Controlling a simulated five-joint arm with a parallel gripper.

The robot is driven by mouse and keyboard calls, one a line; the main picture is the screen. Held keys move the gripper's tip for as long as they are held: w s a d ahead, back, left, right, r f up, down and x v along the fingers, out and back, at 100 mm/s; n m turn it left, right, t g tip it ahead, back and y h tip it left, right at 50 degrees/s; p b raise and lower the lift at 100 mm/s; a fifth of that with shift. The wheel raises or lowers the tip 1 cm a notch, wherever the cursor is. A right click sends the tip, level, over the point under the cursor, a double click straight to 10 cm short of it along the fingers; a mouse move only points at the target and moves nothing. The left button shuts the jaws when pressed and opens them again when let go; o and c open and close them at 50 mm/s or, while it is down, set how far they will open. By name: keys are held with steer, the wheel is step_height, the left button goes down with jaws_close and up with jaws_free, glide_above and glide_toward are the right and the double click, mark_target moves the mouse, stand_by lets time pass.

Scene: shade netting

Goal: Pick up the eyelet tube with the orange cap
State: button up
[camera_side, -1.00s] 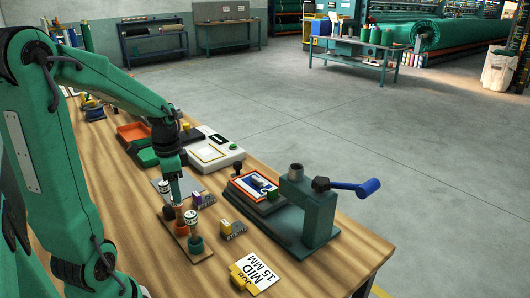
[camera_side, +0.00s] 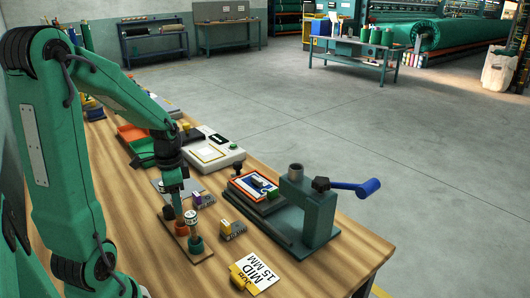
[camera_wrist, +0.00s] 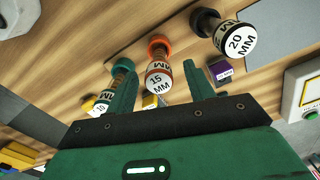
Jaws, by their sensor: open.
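The eyelet tube with the orange cap (camera_wrist: 158,48) stands in the middle of a row of three in the wrist view, its white end reading 15 MM. The green-capped tube (camera_wrist: 118,72) is to its left and the dark-capped 20 MM tube (camera_wrist: 232,35) to its right. My gripper (camera_wrist: 160,78) is open, with the orange-capped tube between its two fingers in that view; I cannot tell whether they touch it. In the side view my gripper (camera_side: 178,212) points down over the wooden rack (camera_side: 203,257) and partly hides the orange-capped tube. The green-capped tube (camera_side: 196,244) stands nearest the front.
A purple box (camera_side: 204,199) and a yellow box (camera_side: 232,230) stand right of the rack. A card reading MID 15 MM (camera_side: 259,272) lies near the front. A green press with a blue handle (camera_side: 318,210) stands to the right, and a white device (camera_side: 214,152) behind.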

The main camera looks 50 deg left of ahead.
steer(key=shift+f, duration=2.15)
steer(key=c, duration=1)
